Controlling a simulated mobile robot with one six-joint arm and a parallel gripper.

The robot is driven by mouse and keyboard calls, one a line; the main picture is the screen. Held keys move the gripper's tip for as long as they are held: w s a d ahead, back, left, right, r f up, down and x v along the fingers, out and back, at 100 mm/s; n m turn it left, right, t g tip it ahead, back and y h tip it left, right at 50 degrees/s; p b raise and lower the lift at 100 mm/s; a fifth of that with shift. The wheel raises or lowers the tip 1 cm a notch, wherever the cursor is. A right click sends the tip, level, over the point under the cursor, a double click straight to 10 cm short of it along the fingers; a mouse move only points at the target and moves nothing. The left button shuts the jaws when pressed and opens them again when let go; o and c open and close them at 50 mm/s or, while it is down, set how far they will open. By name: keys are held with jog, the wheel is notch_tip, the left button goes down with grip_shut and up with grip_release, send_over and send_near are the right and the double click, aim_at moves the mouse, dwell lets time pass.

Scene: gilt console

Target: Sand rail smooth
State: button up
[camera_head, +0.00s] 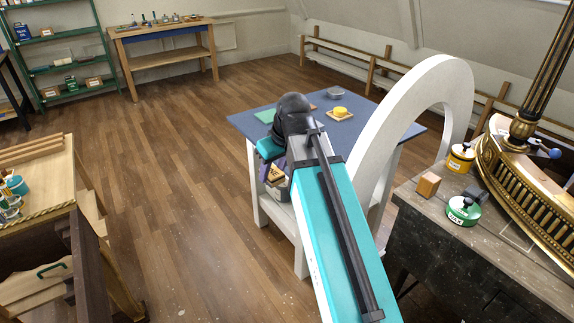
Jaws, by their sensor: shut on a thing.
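My gripper (272,170) hangs at the end of my teal arm, beside the front left edge of the blue-topped table. It is shut on a small dark block with purple and tan faces (276,177); my wrist partly hides the jaws. The block is held apart from the bench at right. A gilt console (545,185) with a curved, fluted rail lies on the dark bench at right. Long pale wooden strips (32,150) lie on the left bench. Which of these is the rail to sand is not clear from this view.
The blue-topped table (385,118) bears a yellow sponge (340,111) on a small board and a grey dish (334,93). A white arch (455,85) rises beside it. A wooden block (428,185), yellow pot (460,158) and green tin (463,210) stand on the dark bench (490,250).

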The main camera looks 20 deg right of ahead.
jog(key=shift+s+a+m+h, duration=0.15)
jog(key=shift+m+h, duration=0.25)
jog(key=shift+m, duration=0.6)
jog(key=shift+w+d+m+t+h, duration=0.1)
jog(key=shift+d+m+t+h, duration=0.1)
jog(key=shift+m, duration=0.4)
jog(key=shift+w+d+m+t+h, duration=0.1)
jog(key=shift+m+h, duration=0.1)
jog(key=shift+m, duration=0.4)
